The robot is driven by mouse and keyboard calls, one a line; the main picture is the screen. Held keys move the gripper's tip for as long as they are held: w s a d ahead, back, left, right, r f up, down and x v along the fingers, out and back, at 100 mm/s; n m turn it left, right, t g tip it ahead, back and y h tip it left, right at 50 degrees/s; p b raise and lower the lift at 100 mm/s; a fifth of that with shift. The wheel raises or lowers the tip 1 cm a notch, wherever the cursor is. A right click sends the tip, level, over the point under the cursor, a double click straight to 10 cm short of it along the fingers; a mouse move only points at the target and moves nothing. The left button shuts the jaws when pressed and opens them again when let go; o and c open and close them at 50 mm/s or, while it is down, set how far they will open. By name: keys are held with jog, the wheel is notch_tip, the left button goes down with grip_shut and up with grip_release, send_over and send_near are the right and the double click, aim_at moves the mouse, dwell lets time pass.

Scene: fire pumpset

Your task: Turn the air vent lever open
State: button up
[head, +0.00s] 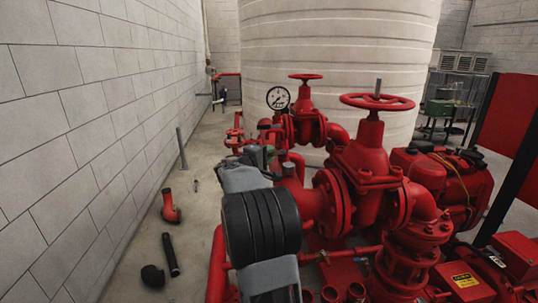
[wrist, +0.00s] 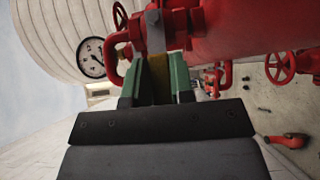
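The air vent lever shows in the wrist view as a grey metal strip (wrist: 155,32) with a yellowish grip (wrist: 158,68), beside the large red pipe. My gripper (wrist: 160,76) has green fingers, one on each side of the yellowish grip. The grip fills the gap between them, and the fingers look closed on it. In the head view my gripper (head: 266,155) is at the left end of the red pump pipework, and my own wrist and arm hide most of the lever there.
A pressure gauge (head: 278,98) stands just behind my gripper. Red gate valves with handwheels (head: 377,102) are to the right. A red pipe elbow (head: 171,207) and a black pipe (head: 171,254) lie on the floor to the left. The floor by the block wall is otherwise mostly clear.

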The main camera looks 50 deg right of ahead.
grip_shut()
